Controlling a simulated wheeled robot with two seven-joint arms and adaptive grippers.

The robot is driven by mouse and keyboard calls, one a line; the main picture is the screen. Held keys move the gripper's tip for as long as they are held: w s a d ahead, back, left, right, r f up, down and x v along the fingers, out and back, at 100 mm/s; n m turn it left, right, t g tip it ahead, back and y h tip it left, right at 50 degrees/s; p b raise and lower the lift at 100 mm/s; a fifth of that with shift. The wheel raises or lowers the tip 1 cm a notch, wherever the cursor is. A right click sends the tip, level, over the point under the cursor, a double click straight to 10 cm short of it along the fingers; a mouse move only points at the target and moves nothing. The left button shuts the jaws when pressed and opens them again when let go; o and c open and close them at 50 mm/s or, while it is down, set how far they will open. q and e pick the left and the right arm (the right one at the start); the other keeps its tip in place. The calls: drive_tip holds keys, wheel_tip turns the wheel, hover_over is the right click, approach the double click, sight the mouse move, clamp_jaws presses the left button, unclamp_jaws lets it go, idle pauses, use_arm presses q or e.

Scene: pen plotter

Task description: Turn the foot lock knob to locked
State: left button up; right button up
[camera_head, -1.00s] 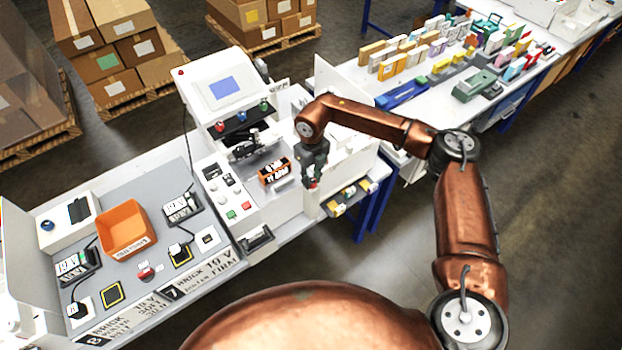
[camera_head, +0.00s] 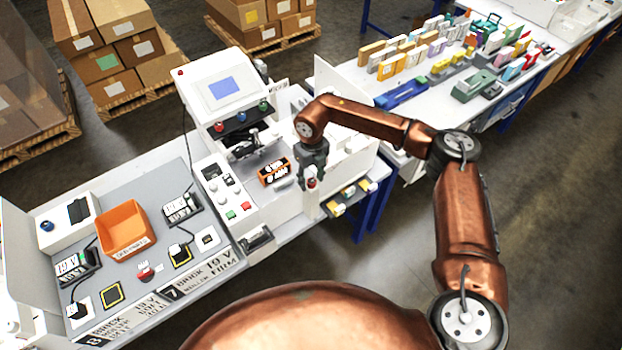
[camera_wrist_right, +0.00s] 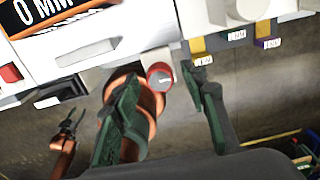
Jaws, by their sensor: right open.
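A round red knob (camera_wrist_right: 160,75) with a white mark on its face, apparently the foot lock knob, shows in the right wrist view under the white machine's edge. My right gripper (camera_wrist_right: 163,76) has dark green fingers, open, one on each side of the knob; I cannot tell whether they touch it. In the head view the right gripper (camera_head: 312,180) points down at the front right corner of the white plotter machine (camera_head: 240,190), with a bit of red at its tips. A small dark gripper on a copper link, apparently my left (camera_wrist_right: 68,130), shows far below in the wrist view.
Yellow and purple tabs with labels (camera_wrist_right: 232,36) hang to the right of the knob. An orange bin (camera_head: 124,230) stands on the left bench. Open floor lies in front.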

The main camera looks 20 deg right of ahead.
sight(311, 181)
drive_tip(key=shift+r, duration=0.25)
wheel_tip(311, 181, up, 12)
drive_tip(key=shift+f, duration=0.25)
idle(0.5)
